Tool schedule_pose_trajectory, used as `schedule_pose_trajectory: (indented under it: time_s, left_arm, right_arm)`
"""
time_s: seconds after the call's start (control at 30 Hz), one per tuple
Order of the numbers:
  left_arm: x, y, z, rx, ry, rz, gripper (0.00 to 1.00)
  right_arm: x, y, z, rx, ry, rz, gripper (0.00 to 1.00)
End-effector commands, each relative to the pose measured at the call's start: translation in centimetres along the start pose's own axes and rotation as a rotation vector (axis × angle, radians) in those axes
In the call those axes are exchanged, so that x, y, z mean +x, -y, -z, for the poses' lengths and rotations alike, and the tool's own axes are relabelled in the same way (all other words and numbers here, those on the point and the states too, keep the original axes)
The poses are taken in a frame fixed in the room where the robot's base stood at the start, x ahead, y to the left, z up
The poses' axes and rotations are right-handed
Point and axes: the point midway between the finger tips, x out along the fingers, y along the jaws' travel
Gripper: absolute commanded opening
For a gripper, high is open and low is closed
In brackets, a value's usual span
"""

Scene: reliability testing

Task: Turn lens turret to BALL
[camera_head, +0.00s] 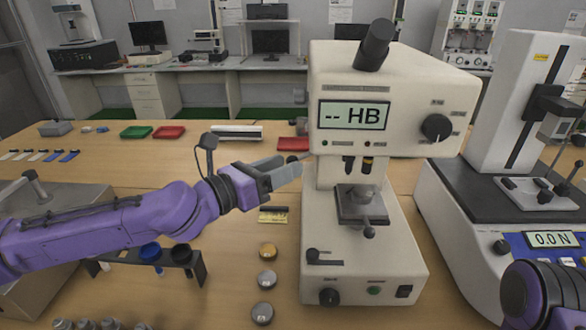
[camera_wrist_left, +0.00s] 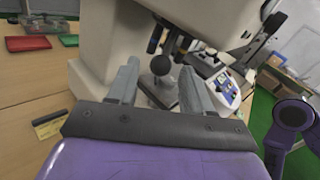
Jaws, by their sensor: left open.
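The hardness tester (camera_head: 380,90) is a cream machine with a display reading "-- HB". Its lens turret (camera_head: 358,165) hangs under the head, with a dark lens and one with an orange band; it also shows in the left wrist view (camera_wrist_left: 166,42). Any BALL marking is too small to read. Below it is the specimen stage (camera_head: 358,205) with a ball-ended lever (camera_wrist_left: 161,65). My left gripper (camera_head: 285,172) is open and empty, just left of the tester, with its fingers (camera_wrist_left: 157,88) pointing toward the turret and stage. My right gripper is out of view.
A second tester (camera_head: 500,150) with a "0.0 N" display stands at right. Several round specimens (camera_head: 267,280) lie left of the tester base. A dark rack (camera_head: 150,258) stands below my left arm. Green (camera_head: 136,132) and red (camera_head: 168,132) trays sit farther back.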

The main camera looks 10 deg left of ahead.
Motion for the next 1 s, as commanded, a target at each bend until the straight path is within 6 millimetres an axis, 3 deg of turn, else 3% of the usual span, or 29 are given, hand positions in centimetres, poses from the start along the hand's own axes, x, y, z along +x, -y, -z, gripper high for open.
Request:
schedule_pose_trajectory:
  time_s: [0.2,0.5,0.57,0.67,1.0]
  left_arm:
    - [3.0,0.0,-0.1,-0.002,-0.001,-0.002,0.5]
    - [3.3,-0.1,-0.1,-0.002,0.001,-0.005,0.5]
    - [3.3,-0.1,-0.1,-0.002,0.001,-0.005,0.34]
    - [3.3,-0.1,-0.1,-0.002,0.001,-0.005,0.01]
    - [4.0,-0.1,0.2,-0.001,0.005,-0.026,0.0]
  right_arm:
    - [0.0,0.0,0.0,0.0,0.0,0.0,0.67]
    - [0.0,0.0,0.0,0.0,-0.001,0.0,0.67]
    - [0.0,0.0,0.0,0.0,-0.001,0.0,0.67]
    - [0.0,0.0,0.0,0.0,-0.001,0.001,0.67]
    - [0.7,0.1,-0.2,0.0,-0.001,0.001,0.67]
